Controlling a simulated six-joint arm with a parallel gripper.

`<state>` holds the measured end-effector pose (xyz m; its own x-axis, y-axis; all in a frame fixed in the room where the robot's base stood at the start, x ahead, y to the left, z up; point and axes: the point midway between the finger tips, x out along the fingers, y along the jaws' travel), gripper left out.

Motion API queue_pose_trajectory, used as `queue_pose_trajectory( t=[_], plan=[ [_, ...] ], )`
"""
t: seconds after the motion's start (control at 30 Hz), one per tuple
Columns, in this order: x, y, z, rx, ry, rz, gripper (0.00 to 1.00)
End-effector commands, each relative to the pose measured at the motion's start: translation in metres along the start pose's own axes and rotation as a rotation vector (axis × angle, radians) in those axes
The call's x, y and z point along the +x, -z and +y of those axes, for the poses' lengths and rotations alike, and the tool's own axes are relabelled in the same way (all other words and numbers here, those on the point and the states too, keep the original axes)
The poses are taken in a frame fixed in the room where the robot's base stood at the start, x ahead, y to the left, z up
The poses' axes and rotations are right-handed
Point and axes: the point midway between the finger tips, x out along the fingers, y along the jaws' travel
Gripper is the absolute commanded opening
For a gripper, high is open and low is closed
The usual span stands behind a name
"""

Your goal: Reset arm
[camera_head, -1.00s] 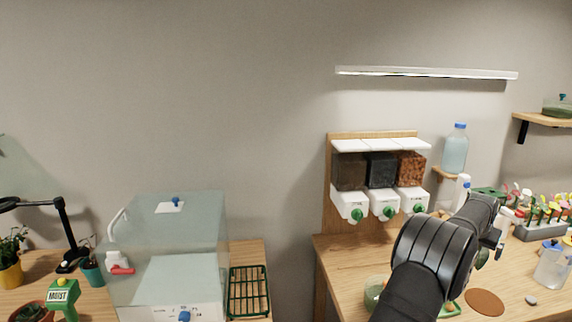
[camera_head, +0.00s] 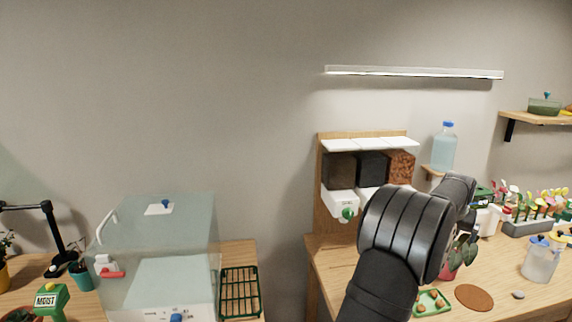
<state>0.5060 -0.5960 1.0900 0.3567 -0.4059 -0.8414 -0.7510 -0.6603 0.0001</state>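My arm rises from the bottom of the head view, over the right-hand wooden table. Its thick black links cover part of the dispenser and the table behind. The far end of the arm points away to the right, near the spray bottle and the plant tags. The fingertips are hidden or too small to make out, so I cannot tell whether my gripper is open or holds anything. A potted plant (camera_head: 459,254) with dark leaves and a reddish pot shows just right of the arm. I cannot tell whether the gripper touches it.
A wall dispenser (camera_head: 341,200) with dark and reddish fills stands behind the arm. A clear bottle (camera_head: 443,150) sits on a small shelf. A green tray (camera_head: 432,303), a brown disc (camera_head: 474,297) and a jar (camera_head: 540,262) lie right. A glass case (camera_head: 160,250) and green rack (camera_head: 239,293) stand left.

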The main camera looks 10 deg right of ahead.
Motion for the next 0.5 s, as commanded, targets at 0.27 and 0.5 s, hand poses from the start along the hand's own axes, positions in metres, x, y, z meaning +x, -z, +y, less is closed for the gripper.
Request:
queue_pose_trajectory(
  t=[0.27,0.5],
  plan=[
    [-0.015,-0.010,-0.055,-0.058,0.037,0.000,1.00],
    [-0.029,-0.021,-0.099,-0.107,0.069,0.001,1.00]
  ],
)
